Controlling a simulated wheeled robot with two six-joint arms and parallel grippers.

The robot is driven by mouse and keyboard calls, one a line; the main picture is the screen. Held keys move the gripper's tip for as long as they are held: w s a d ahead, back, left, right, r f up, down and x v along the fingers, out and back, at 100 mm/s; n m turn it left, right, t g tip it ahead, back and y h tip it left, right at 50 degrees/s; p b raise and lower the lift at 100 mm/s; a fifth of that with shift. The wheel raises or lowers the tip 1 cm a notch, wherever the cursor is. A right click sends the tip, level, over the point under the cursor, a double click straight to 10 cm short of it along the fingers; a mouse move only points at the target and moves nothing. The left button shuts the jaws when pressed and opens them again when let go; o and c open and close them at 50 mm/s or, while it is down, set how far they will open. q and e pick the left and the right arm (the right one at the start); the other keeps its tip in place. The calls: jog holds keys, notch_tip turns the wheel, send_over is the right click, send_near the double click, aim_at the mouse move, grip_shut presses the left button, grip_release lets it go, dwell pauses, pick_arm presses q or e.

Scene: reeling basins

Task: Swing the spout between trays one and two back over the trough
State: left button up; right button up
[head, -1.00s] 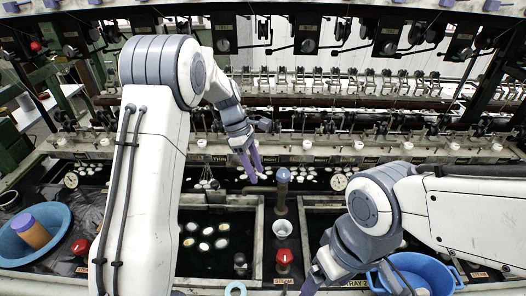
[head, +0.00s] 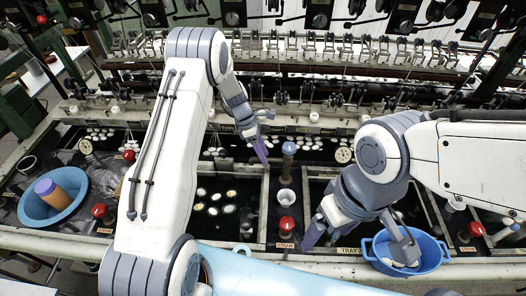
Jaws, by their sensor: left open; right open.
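The spout's upright post (head: 287,166), with a blue-grey cap, stands on the divider between two dark trays, the left tray (head: 266,205) and the right tray (head: 304,196). Its side arm is hard to make out behind my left gripper. My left gripper (head: 262,150) is open, its purple fingers pointing down just left of the post; I cannot tell if they touch it. My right gripper (head: 312,236) is open and low at the front left corner of the right tray, apart from the spout. The trough is not clearly distinguishable.
A white cup (head: 285,196) and a red steam knob (head: 287,224) stand in front of the post. Pale cocoons (head: 213,211) float in the left tray. A blue basin (head: 428,248) sits front right; another blue basin (head: 72,207) is at left. Reeling machinery lines the back.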

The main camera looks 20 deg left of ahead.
pick_arm(q)
jog(key=shift+f, duration=0.1)
grip_shut()
dwell(1.4)
